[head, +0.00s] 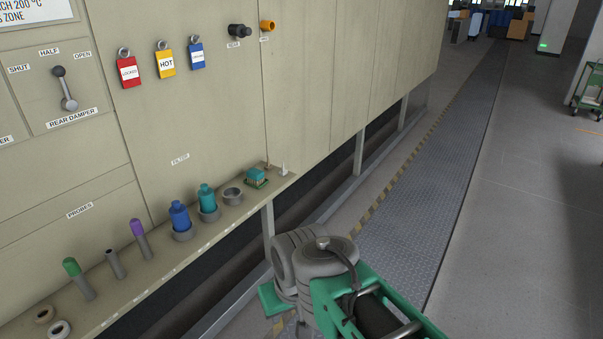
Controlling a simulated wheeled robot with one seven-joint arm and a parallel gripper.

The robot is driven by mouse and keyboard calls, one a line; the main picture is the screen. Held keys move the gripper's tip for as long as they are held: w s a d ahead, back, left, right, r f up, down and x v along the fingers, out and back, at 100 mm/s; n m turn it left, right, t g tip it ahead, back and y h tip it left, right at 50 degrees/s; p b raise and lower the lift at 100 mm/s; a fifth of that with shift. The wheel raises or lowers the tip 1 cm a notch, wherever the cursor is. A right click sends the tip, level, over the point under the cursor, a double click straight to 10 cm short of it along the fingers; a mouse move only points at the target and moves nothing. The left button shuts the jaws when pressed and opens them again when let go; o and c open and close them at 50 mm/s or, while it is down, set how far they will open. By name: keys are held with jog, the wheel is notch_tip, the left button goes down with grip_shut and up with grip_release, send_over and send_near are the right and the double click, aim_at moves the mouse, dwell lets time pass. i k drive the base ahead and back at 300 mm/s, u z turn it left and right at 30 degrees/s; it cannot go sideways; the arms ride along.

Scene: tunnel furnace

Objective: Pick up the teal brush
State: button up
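A small teal block with a bristly-looking top, which looks like the teal brush (256,174), sits on a small dark green base near the right end of the narrow shelf. It is small in the picture, so its details are hard to make out. My arm's grey joints and green link are at the bottom middle, to the right of and below the shelf end. No gripper fingers can be made out, and nothing of mine touches the brush.
The shelf (155,284) also holds a grey ring (233,196), a teal bottle (207,197), a blue bottle (180,216), a small pale cone (284,170) and several probes. The furnace wall (215,110) rises behind. The floor walkway (440,190) at right is clear.

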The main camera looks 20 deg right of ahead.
aim_at(255, 176)
jog(key=z, duration=1.1)
jog(key=i, duration=2.2)
jog(key=u, duration=0.65)
